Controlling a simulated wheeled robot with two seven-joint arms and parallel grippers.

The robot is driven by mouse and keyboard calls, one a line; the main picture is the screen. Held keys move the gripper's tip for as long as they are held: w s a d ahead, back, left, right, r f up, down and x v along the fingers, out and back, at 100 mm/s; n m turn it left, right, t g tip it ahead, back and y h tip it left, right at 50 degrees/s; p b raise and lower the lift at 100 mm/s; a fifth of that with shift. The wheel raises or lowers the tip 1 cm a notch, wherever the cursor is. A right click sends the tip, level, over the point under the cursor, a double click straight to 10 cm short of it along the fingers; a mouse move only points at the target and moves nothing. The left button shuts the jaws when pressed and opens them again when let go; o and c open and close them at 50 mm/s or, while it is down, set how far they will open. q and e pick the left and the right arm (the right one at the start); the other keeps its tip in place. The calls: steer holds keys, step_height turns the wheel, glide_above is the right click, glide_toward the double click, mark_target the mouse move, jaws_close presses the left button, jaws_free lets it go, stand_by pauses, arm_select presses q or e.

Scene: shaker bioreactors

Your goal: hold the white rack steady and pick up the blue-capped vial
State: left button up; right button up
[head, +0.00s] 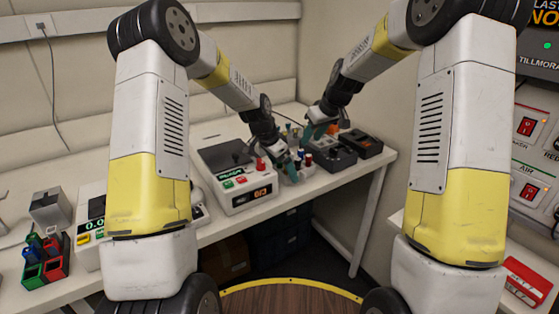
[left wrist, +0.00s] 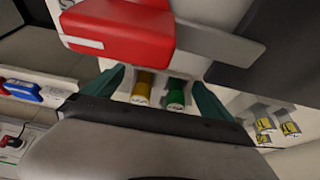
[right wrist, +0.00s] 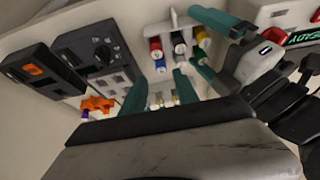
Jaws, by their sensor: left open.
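The white rack (right wrist: 174,30) stands on the bench with vials in blue, red, yellow and black. A blue-coloured vial (right wrist: 155,44) sits in it at the left in the right wrist view. My left gripper (head: 286,160) is open beside the rack; its teal fingers also show in the right wrist view. In the left wrist view a yellow vial (left wrist: 143,86) and a green vial (left wrist: 176,93) appear between its fingers. My right gripper (right wrist: 160,92) is open above the near part of the rack area. The grippers partly hide the rack in the head view.
A white device with a red knob (head: 260,164) stands just left of the rack. Dark boxes (head: 338,158) sit to its right, with a small orange item (right wrist: 97,105) near them. A red-green vial holder (head: 45,265) is far left. The wall is close behind.

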mark_target(301, 150)
arm_select(q)
steer(key=shift+w+d+f, duration=0.15)
steer(key=shift+f, duration=0.3)
steer(key=shift+c, duration=0.3)
steer(key=c, duration=1.5)
steer(key=shift+o, duration=0.2)
arm_select(e)
steer(key=shift+c, duration=1)
steer(key=a+r+m+h, duration=0.3)
steer(key=m, duration=0.4)
steer(key=x, duration=1.1)
steer(key=shift+f, duration=0.2)
